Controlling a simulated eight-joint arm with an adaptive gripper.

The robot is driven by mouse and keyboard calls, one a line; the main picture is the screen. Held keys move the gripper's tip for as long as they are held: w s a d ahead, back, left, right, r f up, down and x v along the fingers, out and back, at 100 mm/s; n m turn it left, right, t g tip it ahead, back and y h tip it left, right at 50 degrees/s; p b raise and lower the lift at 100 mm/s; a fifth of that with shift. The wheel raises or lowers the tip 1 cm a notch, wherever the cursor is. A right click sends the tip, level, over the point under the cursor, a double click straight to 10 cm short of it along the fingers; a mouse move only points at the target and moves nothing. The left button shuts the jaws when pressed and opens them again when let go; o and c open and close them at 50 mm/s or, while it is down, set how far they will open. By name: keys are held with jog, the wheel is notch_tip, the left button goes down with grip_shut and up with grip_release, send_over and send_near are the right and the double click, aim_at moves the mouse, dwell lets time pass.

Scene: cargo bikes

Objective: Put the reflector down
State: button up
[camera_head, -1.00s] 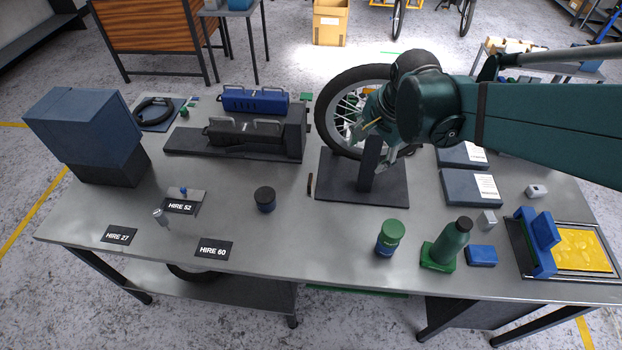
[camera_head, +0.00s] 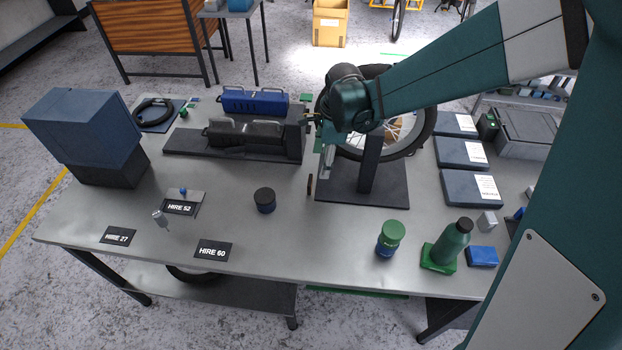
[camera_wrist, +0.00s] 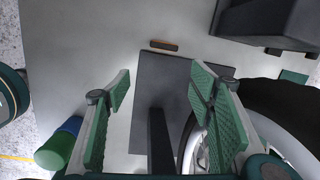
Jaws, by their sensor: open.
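The reflector (camera_head: 309,184) is a small dark bar with an orange-brown face. It rests on the grey table just left of the wheel stand's black base plate (camera_head: 390,196). In the wrist view the reflector (camera_wrist: 164,46) lies past the plate's edge with a narrow gap between them. My gripper (camera_head: 325,170) is above the left part of the stand, beside the wheel. In the wrist view my gripper (camera_wrist: 160,82) has its two green-padded fingers spread apart with nothing between them. The reflector is beyond the fingertips, apart from them.
The bike wheel (camera_head: 425,130) stands upright close to my gripper, on the stand's post (camera_head: 369,165). A battery dock (camera_head: 293,140) is at the back left. A dark jar (camera_head: 265,200) and a green-topped canister (camera_head: 391,232) stand in front. The table around the jar is clear.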

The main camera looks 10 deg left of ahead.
jog(key=m, duration=0.2)
send_over(310, 180)
jog(key=shift+g, duration=0.4)
jog(key=f, duration=0.5)
jog(key=shift+d, duration=0.3)
jog(key=shift+a+f, duration=0.1)
jog(key=shift+f, duration=1.15)
jog(key=shift+f, duration=0.1)
jog(key=shift+a+f+b, duration=0.2)
jog(key=shift+f+b, duration=0.2)
jog(key=shift+f, duration=2.15)
jog(key=shift+c, duration=0.5)
jog(key=c, duration=0.8)
